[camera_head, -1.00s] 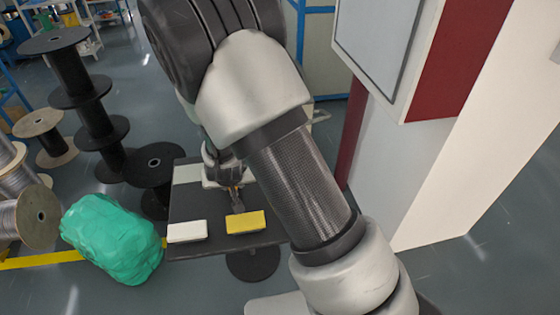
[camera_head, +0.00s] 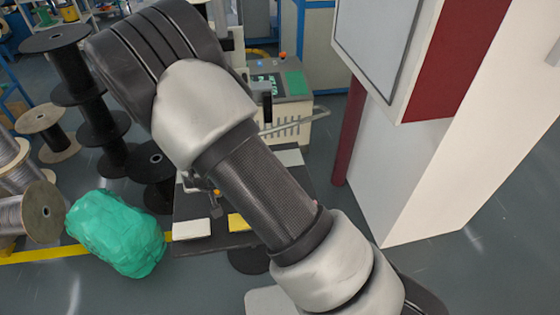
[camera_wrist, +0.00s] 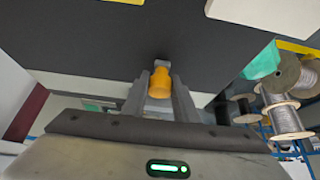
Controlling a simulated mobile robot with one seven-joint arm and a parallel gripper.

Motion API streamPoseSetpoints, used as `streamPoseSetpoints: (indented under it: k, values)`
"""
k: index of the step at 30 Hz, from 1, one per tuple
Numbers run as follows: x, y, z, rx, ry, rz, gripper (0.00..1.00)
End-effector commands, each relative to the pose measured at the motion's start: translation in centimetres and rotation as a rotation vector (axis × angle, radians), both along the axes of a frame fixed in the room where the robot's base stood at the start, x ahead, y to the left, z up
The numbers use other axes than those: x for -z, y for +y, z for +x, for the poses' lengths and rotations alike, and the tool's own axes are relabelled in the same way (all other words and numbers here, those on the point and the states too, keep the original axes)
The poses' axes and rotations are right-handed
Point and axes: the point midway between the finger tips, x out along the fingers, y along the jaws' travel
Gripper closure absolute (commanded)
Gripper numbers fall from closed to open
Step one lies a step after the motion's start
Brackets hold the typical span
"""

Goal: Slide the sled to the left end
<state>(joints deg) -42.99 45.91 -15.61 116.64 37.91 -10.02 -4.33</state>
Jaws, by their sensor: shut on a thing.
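My gripper (camera_wrist: 161,76) is shut on an orange knob (camera_wrist: 159,87), with a dark finger on each side of it in the wrist view. A small grey piece shows just beyond the knob, against a dark board (camera_wrist: 90,50). The knob is probably part of the sled; the sled's body cannot be made out. In the head view the orange knob (camera_head: 217,192) shows as a small spot near the left side of the dark board (camera_head: 182,205). My arm hides most of the gripper and the board's middle.
A white block (camera_head: 192,228) and a partly hidden yellow block (camera_head: 237,222) lie along the board's near edge. A white pad (camera_head: 290,157) is at its far right. A green bundle (camera_head: 115,232) and black spools (camera_head: 153,170) stand left of the board; a machine (camera_head: 288,110) stands behind.

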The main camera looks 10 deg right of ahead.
Motion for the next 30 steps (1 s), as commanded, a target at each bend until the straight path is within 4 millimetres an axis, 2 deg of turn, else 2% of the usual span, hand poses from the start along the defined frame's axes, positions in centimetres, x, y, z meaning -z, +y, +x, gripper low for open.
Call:
streamPoseSetpoints:
  k: [7, 30]
  values:
    - [-0.2, 0.4, 0.0, -0.001, -0.001, 0.0, 0.9]
    - [-0.2, 5.7, 0.1, 0.0, -0.002, 0.0, 0.9]
